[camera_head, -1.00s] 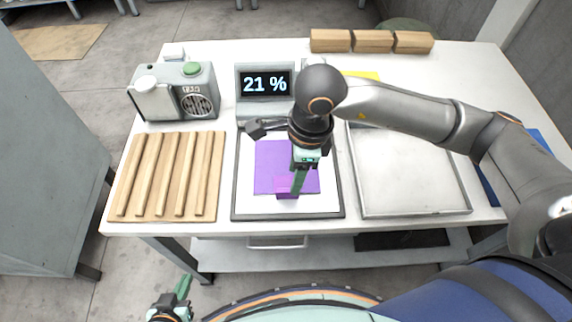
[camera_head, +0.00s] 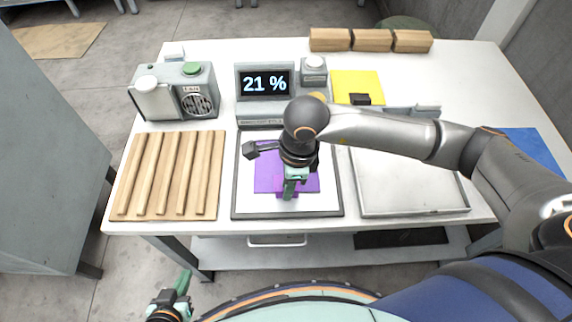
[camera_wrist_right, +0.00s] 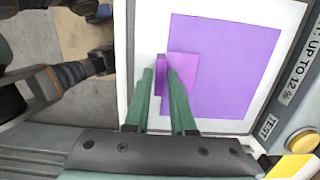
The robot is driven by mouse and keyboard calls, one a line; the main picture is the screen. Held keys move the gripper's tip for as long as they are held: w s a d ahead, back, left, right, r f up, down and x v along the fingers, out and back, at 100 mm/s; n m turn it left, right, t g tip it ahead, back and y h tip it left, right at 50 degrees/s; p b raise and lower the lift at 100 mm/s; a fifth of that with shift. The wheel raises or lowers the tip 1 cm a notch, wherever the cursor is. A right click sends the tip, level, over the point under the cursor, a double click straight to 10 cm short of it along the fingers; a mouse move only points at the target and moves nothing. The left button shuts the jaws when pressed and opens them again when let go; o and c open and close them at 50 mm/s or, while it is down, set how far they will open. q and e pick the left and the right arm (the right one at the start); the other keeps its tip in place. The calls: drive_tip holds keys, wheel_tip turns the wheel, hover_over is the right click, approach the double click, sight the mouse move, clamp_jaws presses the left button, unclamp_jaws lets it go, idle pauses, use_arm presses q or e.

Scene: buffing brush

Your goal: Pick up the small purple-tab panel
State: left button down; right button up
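The small purple panel (camera_head: 265,172) lies flat on the white, dark-framed plate (camera_head: 245,205) in front of the display. Its raised purple tab (camera_wrist_right: 161,82) stands at the panel's near edge, partly hidden by the gripper in the head view. My right gripper (camera_wrist_right: 163,78) points down at the tab. In the right wrist view its two green fingers stand apart, one on each side of the tab, with a narrow gap showing. My left gripper (camera_head: 182,284) is low in front of the table, away from the panel; its opening is unclear.
The display (camera_head: 265,83) reads 21 %. A slatted wooden rack (camera_head: 170,175) is left of the plate and a grey tray (camera_head: 410,190) right. A grey device with a green button (camera_head: 192,69), a yellow pad (camera_head: 357,84) and wooden blocks (camera_head: 372,41) stand behind.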

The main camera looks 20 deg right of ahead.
clamp_jaws()
drive_tip(key=shift+r, duration=0.1)
idle(0.3)
